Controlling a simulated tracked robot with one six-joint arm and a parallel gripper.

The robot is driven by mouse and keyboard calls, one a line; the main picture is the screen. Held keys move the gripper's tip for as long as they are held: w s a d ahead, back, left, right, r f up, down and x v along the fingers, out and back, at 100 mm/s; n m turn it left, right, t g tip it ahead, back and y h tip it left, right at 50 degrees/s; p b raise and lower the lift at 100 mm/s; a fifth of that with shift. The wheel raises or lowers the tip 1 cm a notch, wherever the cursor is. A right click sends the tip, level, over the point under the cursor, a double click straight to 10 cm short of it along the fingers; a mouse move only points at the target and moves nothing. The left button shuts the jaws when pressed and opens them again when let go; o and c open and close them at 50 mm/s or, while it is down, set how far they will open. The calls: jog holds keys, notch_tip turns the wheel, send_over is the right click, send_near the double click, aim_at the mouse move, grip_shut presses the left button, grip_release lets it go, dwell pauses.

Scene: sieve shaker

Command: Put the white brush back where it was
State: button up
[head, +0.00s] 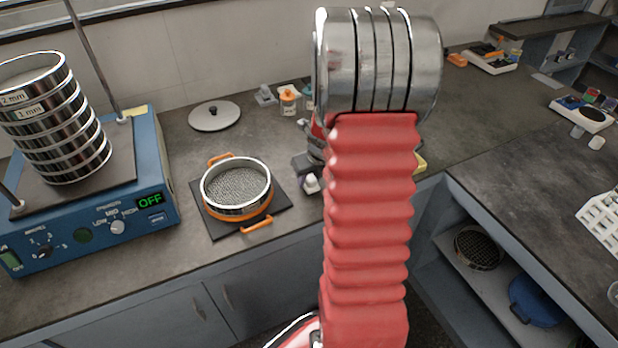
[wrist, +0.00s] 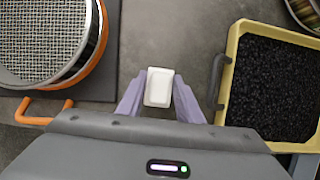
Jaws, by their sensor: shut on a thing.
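The white brush (wrist: 159,87) is between the purple fingers of my gripper (wrist: 158,100) in the wrist view. My gripper is shut on it. Only a white block-like end of the brush shows, and its bristles cannot be made out. In the head view my gripper (head: 311,188) shows small beside my red arm, over the bench just right of the sieve with orange handles. Whether the brush touches the bench cannot be told.
A mesh sieve (wrist: 50,42) in an orange-handled holder (wrist: 40,118) lies to the left. A yellow tray (wrist: 228,82) of black granules stands close on the right. Bare bench lies between. The blue shaker (head: 150,185) reads OFF. A round lid (head: 214,117) lies behind.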

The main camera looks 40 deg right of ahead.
jog(key=o, duration=1)
jog(key=shift+v, duration=6.05)
jog(key=s+a+r+n, duration=0.1)
jog(key=a+r+n, duration=0.3)
jog(key=a+n, duration=0.5)
jog(key=s+a+r+n, duration=0.1)
jog(key=a+r+n, duration=0.4)
jog(key=a+n, duration=0.45)
jog(key=s+a+r+n, duration=0.1)
jog(key=s+a+n, duration=0.2)
jog(key=n, duration=0.4)
jog(key=s+a+r+n+y, duration=0.1)
jog(key=s+a+n, duration=0.2)
jog(key=a+n, duration=0.2)
jog(key=s+a+r+n+t, duration=0.1)
jog(key=s+a+n, duration=0.3)
jog(key=n, duration=0.4)
jog(key=shift+n, duration=0.35)
